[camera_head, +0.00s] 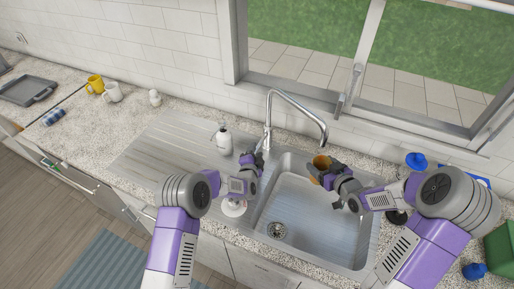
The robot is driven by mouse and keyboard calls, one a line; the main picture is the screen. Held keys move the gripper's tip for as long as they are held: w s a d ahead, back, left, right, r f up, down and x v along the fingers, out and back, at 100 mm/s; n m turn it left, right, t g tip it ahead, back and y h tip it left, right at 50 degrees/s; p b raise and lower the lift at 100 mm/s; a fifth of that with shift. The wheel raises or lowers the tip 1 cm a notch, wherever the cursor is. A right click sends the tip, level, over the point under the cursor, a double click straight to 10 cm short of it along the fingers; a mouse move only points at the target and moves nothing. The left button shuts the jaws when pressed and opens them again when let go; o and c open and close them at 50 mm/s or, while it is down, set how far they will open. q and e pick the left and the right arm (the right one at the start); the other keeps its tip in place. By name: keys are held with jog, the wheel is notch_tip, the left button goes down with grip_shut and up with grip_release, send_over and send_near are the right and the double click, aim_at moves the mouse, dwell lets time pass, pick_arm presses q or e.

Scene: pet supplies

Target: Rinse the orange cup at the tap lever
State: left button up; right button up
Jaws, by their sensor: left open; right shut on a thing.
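The orange cup (321,162) is over the right part of the steel sink (290,205), held in my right gripper (322,173), which is shut on it. The tap (297,101) rises behind the sink, and its curved spout ends above and close to the cup. I see no water stream. My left gripper (257,156) is open at the base of the tap, close to the lever. The lever itself is mostly hidden by the gripper, and I cannot tell whether they touch.
A soap bottle (223,138) stands left of the tap. A yellow mug (95,84), a white mug (113,92) and a tray (27,90) are on the far left counter. A blue object (416,161) and a green box (499,248) are at right. The drainboard (165,150) has free room.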

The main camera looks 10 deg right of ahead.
aim_at(257, 147)
pick_arm(q)
jog(key=shift+x, duration=1.75)
grip_shut()
